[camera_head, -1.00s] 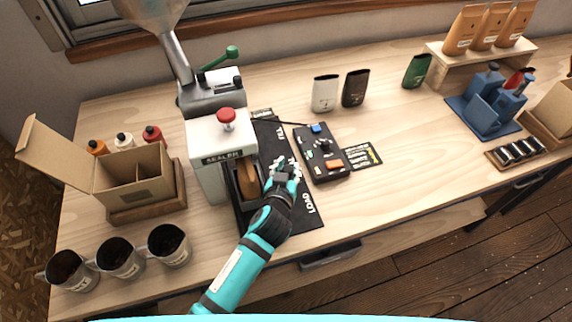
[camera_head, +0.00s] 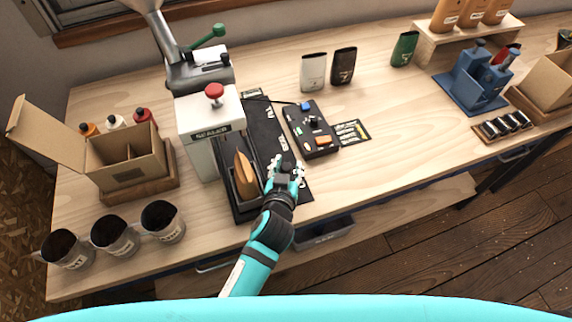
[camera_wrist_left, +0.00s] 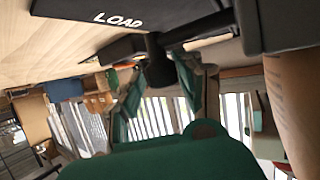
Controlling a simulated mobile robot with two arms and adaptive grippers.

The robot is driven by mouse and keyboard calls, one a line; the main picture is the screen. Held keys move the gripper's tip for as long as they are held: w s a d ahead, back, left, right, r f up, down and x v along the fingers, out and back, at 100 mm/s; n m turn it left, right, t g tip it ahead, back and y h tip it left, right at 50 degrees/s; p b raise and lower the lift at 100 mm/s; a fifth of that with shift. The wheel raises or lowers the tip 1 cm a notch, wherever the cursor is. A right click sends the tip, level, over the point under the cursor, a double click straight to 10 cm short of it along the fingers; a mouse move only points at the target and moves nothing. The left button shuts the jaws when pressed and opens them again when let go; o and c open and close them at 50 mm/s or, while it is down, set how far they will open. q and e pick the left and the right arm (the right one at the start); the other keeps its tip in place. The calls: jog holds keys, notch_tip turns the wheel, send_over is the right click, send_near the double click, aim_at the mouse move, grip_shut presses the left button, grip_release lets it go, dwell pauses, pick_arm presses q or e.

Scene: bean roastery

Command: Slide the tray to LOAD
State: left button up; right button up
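The tray (camera_head: 239,209), a dark narrow holder, carries an upright brown bag (camera_head: 246,176). It stands on the black track board (camera_head: 262,130), in front of the sealer head (camera_head: 209,112). White labels run along the board. The LOAD label shows clearly in the left wrist view (camera_wrist_left: 118,20); in the head view my left gripper (camera_head: 287,172) partly covers the lettering there. The gripper is just right of the tray, pointing away from me. Its fingertips and any contact with the tray are hard to make out. A black post (camera_wrist_left: 157,62) shows in the wrist view. My right gripper is out of view.
A black control box (camera_head: 312,130) lies right of the board. Several dark-filled cups (camera_head: 115,236) and an open carton (camera_head: 125,158) stand left. White (camera_head: 314,73) and black (camera_head: 343,66) pouches stand behind.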

pick_arm(q)
jog(key=shift+o, duration=1)
jog(key=shift+s, duration=0.1)
jog(key=v, duration=1.2)
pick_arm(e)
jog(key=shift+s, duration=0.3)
